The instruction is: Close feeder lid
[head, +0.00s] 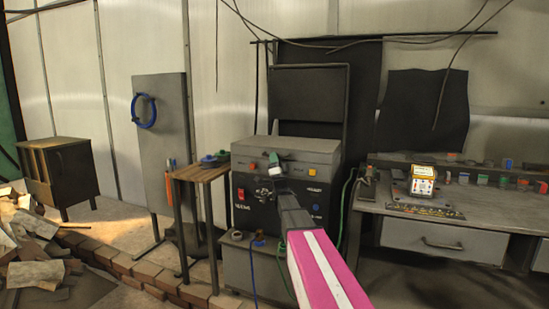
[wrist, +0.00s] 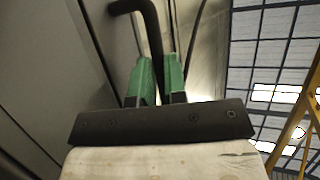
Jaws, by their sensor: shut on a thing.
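The feeder (head: 285,205) is a dark box with a red switch and knobs on its front. A grey lid-like slab (head: 290,145) lies roughly level on its top; I cannot tell whether a gap remains under it. My gripper (head: 274,162) is at the front of this slab, partly hidden by my own arm. In the wrist view, the green fingers of my gripper (wrist: 157,82) are shut on a black bent handle (wrist: 151,35). The handle runs between the fingers and bends left towards a grey surface. Its attachment is unclear in the head view.
A small wooden side table (head: 200,174) stands close left of the feeder. A grey workbench (head: 450,225) with a yellow-labelled box (head: 422,181) is at the right. A dark upright panel (head: 310,95) rises behind the feeder. Cables hang above.

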